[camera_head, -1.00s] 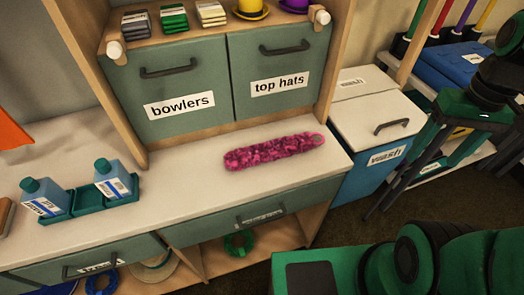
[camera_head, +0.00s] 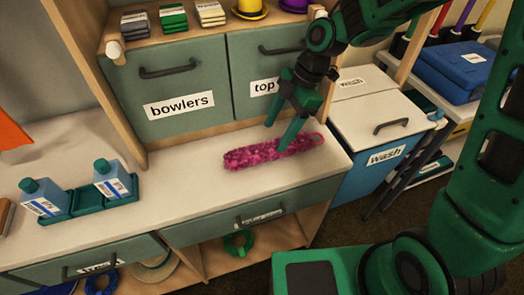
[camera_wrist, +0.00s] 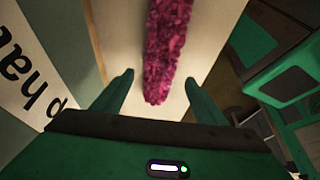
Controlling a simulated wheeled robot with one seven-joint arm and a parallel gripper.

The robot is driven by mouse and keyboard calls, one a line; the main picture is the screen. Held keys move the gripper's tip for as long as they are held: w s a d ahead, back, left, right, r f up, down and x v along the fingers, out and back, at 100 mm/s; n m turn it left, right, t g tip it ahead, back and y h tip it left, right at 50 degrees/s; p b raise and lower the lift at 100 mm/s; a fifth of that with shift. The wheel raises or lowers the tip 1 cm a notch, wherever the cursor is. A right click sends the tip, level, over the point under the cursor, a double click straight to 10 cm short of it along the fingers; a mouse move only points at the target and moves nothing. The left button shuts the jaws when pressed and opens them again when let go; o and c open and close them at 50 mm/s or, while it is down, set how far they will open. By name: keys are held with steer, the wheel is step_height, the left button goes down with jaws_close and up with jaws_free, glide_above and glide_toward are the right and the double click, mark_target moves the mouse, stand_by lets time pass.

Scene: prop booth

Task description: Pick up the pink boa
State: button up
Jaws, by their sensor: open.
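The pink boa (camera_head: 256,153) lies stretched out on the white counter, with a pink loop at its right end. My gripper (camera_head: 282,136) is over the right half of the boa, its green fingers pointing down and covering part of it. In the wrist view the boa (camera_wrist: 167,50) runs up from between the two open fingertips (camera_wrist: 157,84), with its near end between them. The fingers stand apart on either side of it, and nothing is held. I cannot tell exactly how high the fingertips are above the counter.
Cupboard doors labelled "bowlers" (camera_head: 172,85) and "top hats" (camera_head: 262,68) rise behind the counter (camera_head: 205,200). A green tray (camera_head: 72,211) with two blue bottles (camera_head: 112,181) stands at the left. A blue "wash" bin (camera_head: 375,165) stands right of the counter.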

mark_target(270, 147)
steer(key=x, duration=0.6)
steer(key=shift+d, duration=0.2)
steer(key=c, duration=1.1)
